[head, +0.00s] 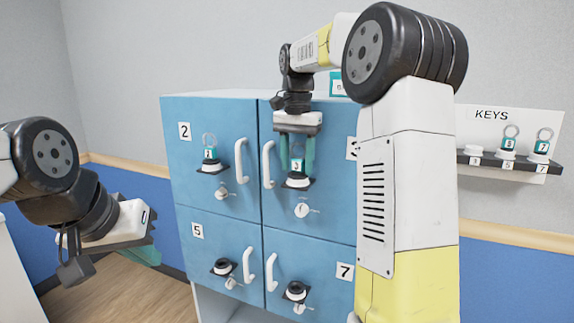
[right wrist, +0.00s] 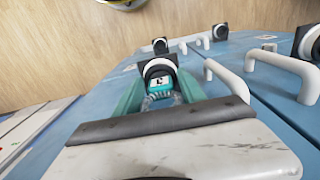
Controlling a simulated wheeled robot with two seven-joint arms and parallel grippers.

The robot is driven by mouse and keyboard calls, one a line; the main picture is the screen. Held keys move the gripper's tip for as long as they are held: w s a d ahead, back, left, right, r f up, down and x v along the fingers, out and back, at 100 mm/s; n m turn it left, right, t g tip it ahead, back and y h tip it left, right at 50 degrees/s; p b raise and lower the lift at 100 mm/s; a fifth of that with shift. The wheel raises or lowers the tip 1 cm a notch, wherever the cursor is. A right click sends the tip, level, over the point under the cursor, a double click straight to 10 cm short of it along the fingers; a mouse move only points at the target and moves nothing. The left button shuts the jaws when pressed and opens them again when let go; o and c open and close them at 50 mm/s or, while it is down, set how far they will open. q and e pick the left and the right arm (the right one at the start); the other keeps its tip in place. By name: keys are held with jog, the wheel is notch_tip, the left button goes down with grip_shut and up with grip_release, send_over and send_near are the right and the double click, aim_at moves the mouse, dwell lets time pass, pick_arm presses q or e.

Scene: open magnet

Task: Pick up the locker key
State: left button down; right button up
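A locker key with a teal tag (head: 297,164) stands upright in the holder (head: 297,182) on the upper right blue locker door. The tag's digit is too small to read surely. My right gripper (head: 296,158) is over this key, with one teal finger on each side and gaps between fingers and tag. The right wrist view shows the same tag (right wrist: 161,84) between the open fingers, in front of the holder's round ring. My left gripper (head: 142,253) is at the lower left, away from the lockers; its finger opening cannot be made out.
Another key (head: 210,155) stands in the holder on door 2. The holders on doors 5 (head: 223,267) and 7 (head: 295,290) are empty. A KEYS rack (head: 505,162) at right holds keys at 5 and 7; place 3 is empty. White handles (head: 268,164) stick out beside the holders.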

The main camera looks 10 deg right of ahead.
jog(key=c, duration=0.4)
jog(key=shift+r, duration=0.15)
